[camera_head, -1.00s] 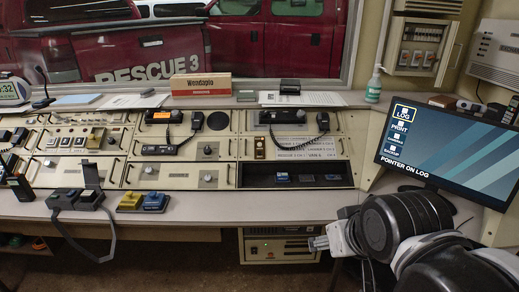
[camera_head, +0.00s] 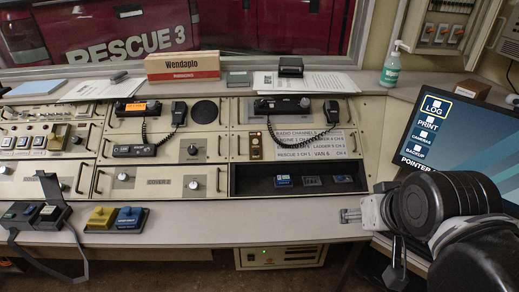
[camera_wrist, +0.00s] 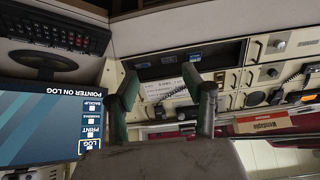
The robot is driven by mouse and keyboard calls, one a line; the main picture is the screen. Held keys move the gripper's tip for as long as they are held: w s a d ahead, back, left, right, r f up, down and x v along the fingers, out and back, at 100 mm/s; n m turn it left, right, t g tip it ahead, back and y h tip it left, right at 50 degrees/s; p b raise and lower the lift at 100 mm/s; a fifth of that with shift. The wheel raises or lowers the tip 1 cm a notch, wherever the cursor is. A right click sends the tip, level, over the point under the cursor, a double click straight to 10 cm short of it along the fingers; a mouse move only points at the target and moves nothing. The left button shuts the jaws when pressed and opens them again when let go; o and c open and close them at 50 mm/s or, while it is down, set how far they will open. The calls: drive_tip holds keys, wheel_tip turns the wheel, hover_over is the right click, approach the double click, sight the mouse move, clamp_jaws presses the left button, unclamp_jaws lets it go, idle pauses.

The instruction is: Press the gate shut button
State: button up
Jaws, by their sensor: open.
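I cannot read which control is the gate shut button. The candidates in the head view are a yellow button box (camera_head: 101,218) and a blue button box (camera_head: 130,219) side by side on the front desk. A dark box with a raised cover (camera_head: 47,213) stands to their left. Small blue-lit buttons (camera_head: 287,181) sit in the dark recess of the console. My gripper (camera_head: 350,215) is over the front desk at the right, well to the right of the yellow and blue boxes and touching nothing visible. Its two fingers stand apart and empty in the wrist view (camera_wrist: 160,80).
The monitor (camera_head: 450,135) stands at the right beside my arm, and shows at left in the wrist view (camera_wrist: 40,125). Radios with corded handsets (camera_head: 180,115) are on the console. The front desk's middle is clear.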

idle(0.4)
clamp_jaws()
idle(1.4)
